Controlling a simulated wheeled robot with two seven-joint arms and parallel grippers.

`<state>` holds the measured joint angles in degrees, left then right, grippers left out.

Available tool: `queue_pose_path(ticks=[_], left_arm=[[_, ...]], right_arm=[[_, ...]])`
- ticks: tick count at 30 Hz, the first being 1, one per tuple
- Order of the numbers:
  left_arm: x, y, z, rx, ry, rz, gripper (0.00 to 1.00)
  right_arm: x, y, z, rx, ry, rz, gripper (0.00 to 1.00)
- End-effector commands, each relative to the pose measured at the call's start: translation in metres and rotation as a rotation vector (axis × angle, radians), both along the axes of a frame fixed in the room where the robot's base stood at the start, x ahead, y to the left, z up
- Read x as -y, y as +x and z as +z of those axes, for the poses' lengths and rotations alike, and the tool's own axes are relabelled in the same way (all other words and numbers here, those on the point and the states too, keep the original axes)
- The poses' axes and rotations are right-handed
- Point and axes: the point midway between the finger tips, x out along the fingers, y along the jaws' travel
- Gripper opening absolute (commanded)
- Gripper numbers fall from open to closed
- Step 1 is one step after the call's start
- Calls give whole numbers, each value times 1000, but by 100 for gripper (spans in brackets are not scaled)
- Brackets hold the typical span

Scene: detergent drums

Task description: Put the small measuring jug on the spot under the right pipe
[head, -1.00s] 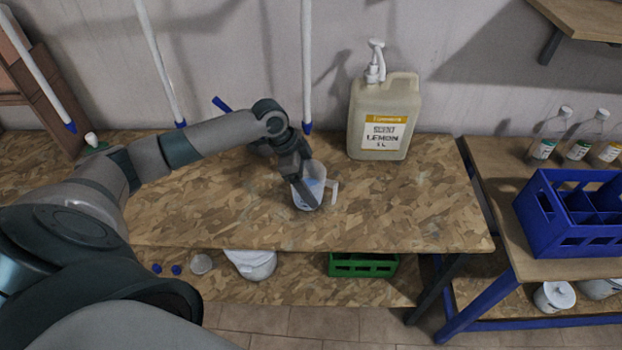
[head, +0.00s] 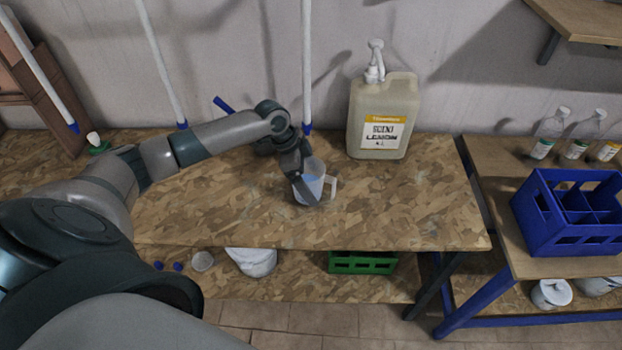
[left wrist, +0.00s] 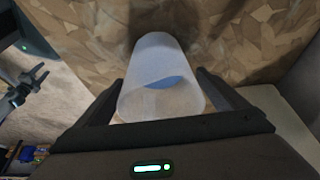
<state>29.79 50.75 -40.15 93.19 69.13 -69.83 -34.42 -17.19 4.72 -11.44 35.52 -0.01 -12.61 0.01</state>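The small measuring jug (head: 311,186) is clear, with a pale handle on its right and bluish liquid inside. It is over the wooden bench, in front of the right pipe (head: 307,60), a white pipe with a blue tip. My left gripper (head: 304,180) is around the jug from the left and back. In the left wrist view the jug (left wrist: 160,85) sits between the two fingers, which appear to touch its sides. I cannot tell whether its base touches the bench. No marked spot shows under the right pipe; the arm and jug cover part of that area.
A large lemon detergent jug with a pump (head: 382,118) stands right of the pipe. Two more white pipes, the middle one (head: 160,60) and the left one (head: 40,70), hang behind my arm. The bench front (head: 400,215) is clear. A blue crate (head: 565,215) stands on the right table.

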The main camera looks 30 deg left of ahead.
Motion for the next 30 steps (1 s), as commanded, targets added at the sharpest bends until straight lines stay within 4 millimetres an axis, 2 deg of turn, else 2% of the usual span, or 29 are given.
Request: queue_pose_path(ticks=[8,14,20,30], left_arm=[[0,0,1,0,0,0,92],[-4,-1,11,1,-1,1,92],[-14,-6,36,3,2,1,92],[-33,-18,90,2,1,1,92]], right_arm=[[-1,0,0,0,1,0,48],[-4,0,-3,0,4,-1,48],[-5,0,-12,0,5,-2,48],[-5,0,-26,0,5,-1,48]])
